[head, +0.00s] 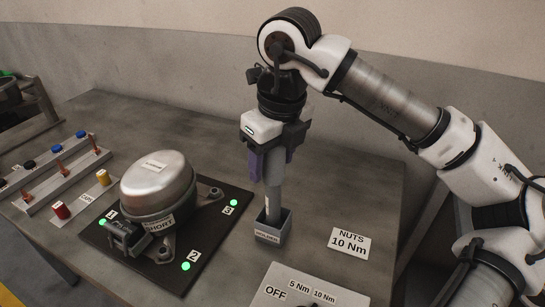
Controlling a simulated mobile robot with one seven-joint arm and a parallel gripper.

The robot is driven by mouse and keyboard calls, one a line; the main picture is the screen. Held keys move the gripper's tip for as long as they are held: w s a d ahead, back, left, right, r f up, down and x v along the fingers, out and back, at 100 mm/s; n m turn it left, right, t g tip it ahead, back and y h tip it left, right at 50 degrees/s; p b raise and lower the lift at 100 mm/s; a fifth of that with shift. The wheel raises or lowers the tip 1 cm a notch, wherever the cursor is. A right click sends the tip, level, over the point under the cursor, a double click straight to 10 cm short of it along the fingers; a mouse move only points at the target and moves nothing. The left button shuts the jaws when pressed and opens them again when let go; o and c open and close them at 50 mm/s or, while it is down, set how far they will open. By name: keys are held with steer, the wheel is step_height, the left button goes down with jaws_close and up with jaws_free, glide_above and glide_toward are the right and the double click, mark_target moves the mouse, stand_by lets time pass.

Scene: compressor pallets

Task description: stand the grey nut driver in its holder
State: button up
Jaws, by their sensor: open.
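The grey nut driver (273,200) is upright, its lower end inside the small grey box marked HOLDER (268,236). The box's front wall hides the driver's tip, so I cannot tell how deep it sits. My gripper (272,165) points straight down over the driver, with its purple fingers open around the upper part. The gripper body hides the driver's top.
A silver compressor (158,181) marked SHORT stands left on a dark plate (180,274) with green lights. A NUTS 10 Nm card (349,243) lies right of the holder. A torque selector panel (272,290) is in front. Racks with coloured parts are far left.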

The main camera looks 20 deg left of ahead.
steer(key=shift+r, duration=0.1)
steer(key=r, duration=0.4)
steer(key=d+r, duration=0.1)
steer(key=r, duration=0.7)
steer(key=shift+s+d, duration=0.3)
steer(key=shift+s, duration=0.1)
